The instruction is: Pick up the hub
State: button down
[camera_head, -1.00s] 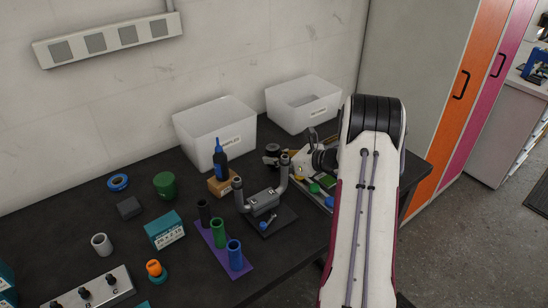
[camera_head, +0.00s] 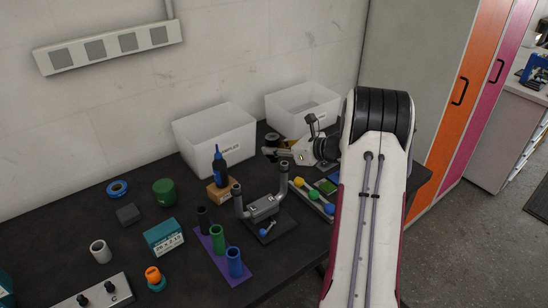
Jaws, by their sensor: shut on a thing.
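My gripper (camera_head: 271,149) is at the back right of the dark workbench, in front of the two white bins. It is shut on a small dark, rounded part, which I take to be the hub (camera_head: 272,138). The hub shows at the left end of the gripper, and the fingers hide part of it. It appears held above the bench. My white and black arm comes in from the right and covers the bench's right part.
A tray (camera_head: 325,208) with yellow, green and blue round pieces lies below the gripper. A grey two-post stand (camera_head: 263,208), a blue bottle (camera_head: 219,165) on a cardboard box, and a purple rack (camera_head: 222,260) of tubes stand left. White bins (camera_head: 213,140) (camera_head: 300,108) stand behind.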

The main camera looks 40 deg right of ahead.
aim_at(278, 138)
jog(key=shift+r, duration=1.75)
